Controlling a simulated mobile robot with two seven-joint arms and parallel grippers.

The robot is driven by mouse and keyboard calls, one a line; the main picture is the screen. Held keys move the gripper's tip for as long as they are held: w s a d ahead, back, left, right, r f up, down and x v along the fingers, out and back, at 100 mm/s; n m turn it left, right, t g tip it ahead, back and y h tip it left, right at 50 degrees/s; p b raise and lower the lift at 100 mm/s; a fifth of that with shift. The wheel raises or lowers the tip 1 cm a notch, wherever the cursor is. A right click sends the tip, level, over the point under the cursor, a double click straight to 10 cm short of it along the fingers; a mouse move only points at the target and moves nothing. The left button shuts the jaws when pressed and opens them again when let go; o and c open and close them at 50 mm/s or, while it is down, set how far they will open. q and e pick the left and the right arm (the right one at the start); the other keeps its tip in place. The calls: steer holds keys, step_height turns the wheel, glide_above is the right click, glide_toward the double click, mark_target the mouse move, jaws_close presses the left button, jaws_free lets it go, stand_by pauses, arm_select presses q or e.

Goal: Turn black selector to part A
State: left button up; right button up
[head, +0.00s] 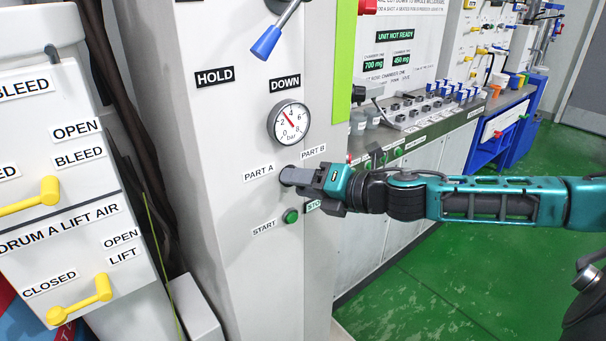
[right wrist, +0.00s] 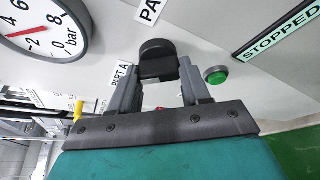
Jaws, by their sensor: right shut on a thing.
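The black selector (right wrist: 157,52) is on the pale panel, between the two fingers of my right gripper (right wrist: 158,72) in the right wrist view. The fingers are shut on its knob from both sides. In the head view my right gripper (head: 298,178) reaches in from the right, and its fingers hide most of the selector. The PART A label (head: 258,172) is left of the selector and the PART B label (head: 314,152) is above right. I cannot tell clearly which label the knob points to. My left gripper is not in view.
A pressure gauge (head: 289,123) sits above the selector. A green start button (head: 290,216) is just below my gripper. A blue-handled lever (head: 266,43) is higher up. Yellow-handled valves (head: 80,299) are on the left cabinet.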

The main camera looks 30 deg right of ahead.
steer(key=shift+a+n, duration=0.1)
steer(key=shift+n, duration=0.3)
steer(key=shift+f, duration=0.1)
stand_by(0.3)
steer(key=o, duration=1.1)
steer(key=shift+c, duration=0.2)
